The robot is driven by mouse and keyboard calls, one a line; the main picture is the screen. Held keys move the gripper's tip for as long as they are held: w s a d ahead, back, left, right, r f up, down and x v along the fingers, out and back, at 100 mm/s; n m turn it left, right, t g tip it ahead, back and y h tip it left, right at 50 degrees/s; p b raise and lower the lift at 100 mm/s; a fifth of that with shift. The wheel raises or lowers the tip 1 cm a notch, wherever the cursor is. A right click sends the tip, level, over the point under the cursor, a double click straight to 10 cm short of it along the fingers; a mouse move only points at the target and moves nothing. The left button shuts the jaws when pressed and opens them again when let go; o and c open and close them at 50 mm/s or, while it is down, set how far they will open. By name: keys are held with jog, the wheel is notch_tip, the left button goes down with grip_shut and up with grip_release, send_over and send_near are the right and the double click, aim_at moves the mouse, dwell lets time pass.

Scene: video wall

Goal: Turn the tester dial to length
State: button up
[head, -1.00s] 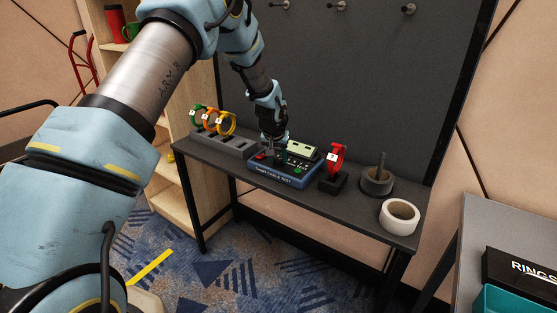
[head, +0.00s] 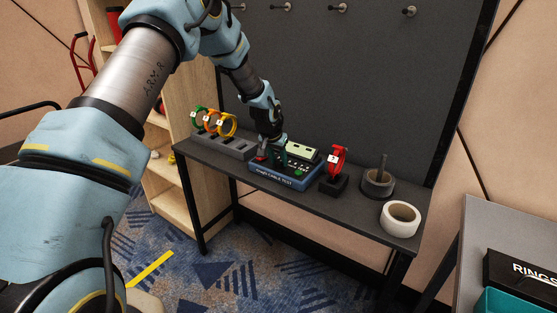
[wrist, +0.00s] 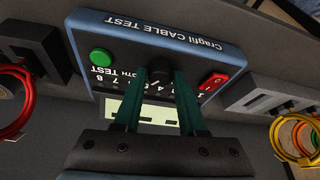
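The blue-framed cable tester (head: 280,180) lies on the dark bench; it fills the top of the wrist view (wrist: 215,38), upside down. Its black dial (wrist: 160,68) is between the tips of my gripper (wrist: 163,76), which also shows over the tester's left half in the head view (head: 272,154). One finger is on each side of the dial; whether they press on it I cannot tell. The fingers hide part of the face, its numbers and the printed word ending in "TH". The dial's pointer direction is not readable.
On the tester are a green button (wrist: 101,57), a red switch (wrist: 212,82) and a pale display (wrist: 150,112). A cable rack (head: 235,150) stands left, a red cable on a stand (head: 336,162) right. Tape rolls (head: 400,219) lie farther right. A dark panel (head: 350,80) rises behind.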

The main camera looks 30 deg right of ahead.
jog(key=o, duration=0.4)
jog(key=b+v, duration=0.2)
jog(key=v, duration=0.8)
jog(key=shift+s+r, duration=0.1)
jog(key=shift+r, duration=0.3)
jog(key=s+a+r+n+y, duration=0.1)
jog(key=s+a+n, duration=0.1)
jog(key=a, duration=1)
jog(key=s+a+r+n+y, duration=0.1)
jog(key=a+r+n, duration=0.1)
jog(key=a, duration=1)
jog(key=s+a+n, duration=0.1)
jog(key=s+a, duration=0.3)
jog(key=a, duration=0.1)
jog(key=s+a+n+y, duration=0.1)
jog(key=s+a+n, duration=0.1)
jog(key=s+a, duration=0.3)
jog(key=s+a+n+g, duration=0.1)
jog(key=s+a+n, duration=0.1)
jog(key=s+a, duration=0.2)
jog(key=shift+s+a+f, duration=0.1)
jog(key=shift+a, duration=0.55)
jog(key=shift+s+a+f, duration=0.1)
jog(key=shift+a, duration=0.5)
